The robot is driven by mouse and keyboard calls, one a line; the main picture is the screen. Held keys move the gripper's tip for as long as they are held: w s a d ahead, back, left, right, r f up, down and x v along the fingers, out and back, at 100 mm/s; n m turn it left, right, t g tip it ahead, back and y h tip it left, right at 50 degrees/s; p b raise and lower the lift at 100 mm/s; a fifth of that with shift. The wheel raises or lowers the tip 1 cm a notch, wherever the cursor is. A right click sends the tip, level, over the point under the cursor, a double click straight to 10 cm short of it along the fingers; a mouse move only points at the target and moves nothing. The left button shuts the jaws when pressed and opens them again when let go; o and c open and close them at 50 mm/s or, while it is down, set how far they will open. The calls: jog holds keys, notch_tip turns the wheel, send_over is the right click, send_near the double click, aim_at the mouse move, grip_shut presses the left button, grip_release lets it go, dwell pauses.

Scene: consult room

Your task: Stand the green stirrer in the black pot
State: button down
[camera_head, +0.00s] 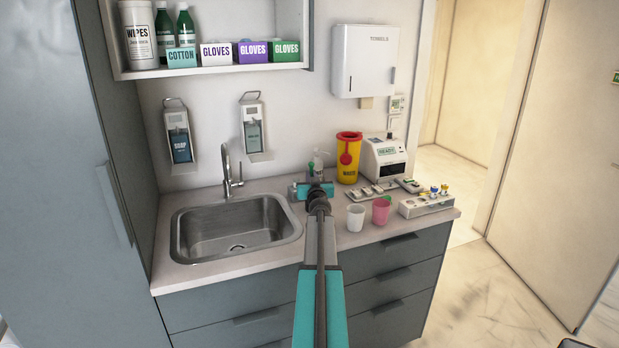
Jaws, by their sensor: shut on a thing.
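My gripper (315,188) is teal and dark grey and is over the back of the counter, right of the sink. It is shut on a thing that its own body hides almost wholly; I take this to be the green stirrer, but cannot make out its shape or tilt. I cannot make out the black pot; it may be hidden behind my gripper or arm.
The sink (284,236) with its tap (228,172) is left of my gripper. A pump bottle (318,164) is behind it. A clear cup (355,219), pink cup (381,210), yellow bin (349,158), white device (384,160) and tube rack (426,205) crowd the right.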

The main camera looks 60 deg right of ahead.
jog(key=shift+f+b, duration=0.6)
jog(key=shift+f, duration=0.35)
jog(key=c, duration=1.7)
grip_release()
jog(key=shift+c, duration=0.2)
jog(key=shift+s+a, duration=0.15)
jog(key=v, duration=1.3)
jog(key=shift+a+p, duration=0.2)
jog(key=shift+p, duration=0.1)
jog(key=shift+s, duration=0.2)
